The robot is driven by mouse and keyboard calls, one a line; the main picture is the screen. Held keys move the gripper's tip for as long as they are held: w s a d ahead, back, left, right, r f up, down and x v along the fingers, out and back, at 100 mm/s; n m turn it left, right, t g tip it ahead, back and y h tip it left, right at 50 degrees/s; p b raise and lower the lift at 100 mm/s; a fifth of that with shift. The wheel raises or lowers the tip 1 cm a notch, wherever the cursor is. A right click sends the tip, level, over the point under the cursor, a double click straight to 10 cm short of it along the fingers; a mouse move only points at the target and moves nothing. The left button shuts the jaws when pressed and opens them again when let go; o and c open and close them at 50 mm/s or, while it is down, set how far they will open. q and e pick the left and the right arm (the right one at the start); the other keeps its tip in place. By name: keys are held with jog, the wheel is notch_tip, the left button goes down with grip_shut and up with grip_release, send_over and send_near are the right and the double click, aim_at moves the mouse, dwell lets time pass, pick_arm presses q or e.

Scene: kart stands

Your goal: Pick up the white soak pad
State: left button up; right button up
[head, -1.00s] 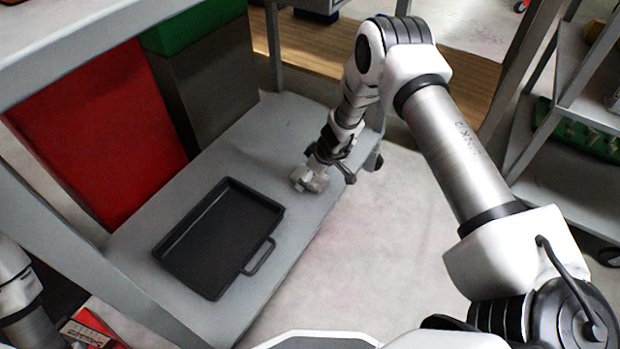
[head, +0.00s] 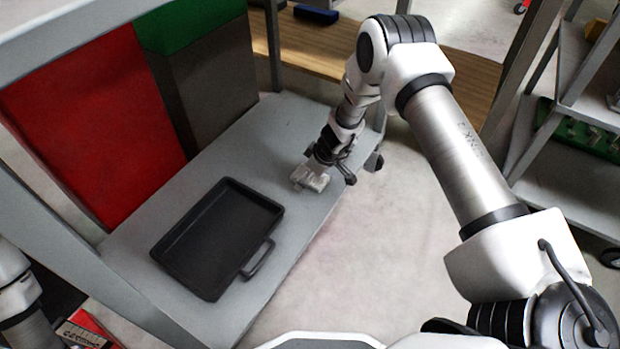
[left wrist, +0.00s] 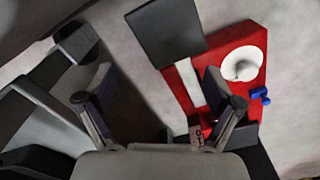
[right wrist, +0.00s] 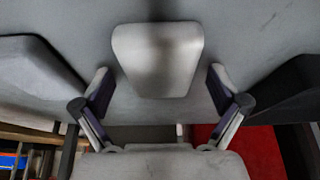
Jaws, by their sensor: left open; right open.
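The white soak pad (right wrist: 158,45) is a pale block with rounded corners on the grey shelf in the right wrist view. My right gripper (right wrist: 160,78) is open, with one finger toward each side of the pad's near part. Gaps show between the pad and both fingers. In the head view my right gripper (head: 324,178) is low over the far right of the shelf; a pale piece shows at its tip, and I cannot tell pad from finger there. My left gripper (left wrist: 160,78) is open and empty in the left wrist view.
A black tray (head: 218,240) with a handle lies on the grey shelf (head: 240,150), left of my right gripper. Red (head: 95,130) and dark grey (head: 208,85) panels stand behind it. The left wrist view shows a red board (left wrist: 232,98) with a white disc (left wrist: 241,64).

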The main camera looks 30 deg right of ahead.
jog(key=c, duration=1)
jog(key=shift+c, duration=0.2)
pick_arm(q)
jog(key=shift+r, duration=0.1)
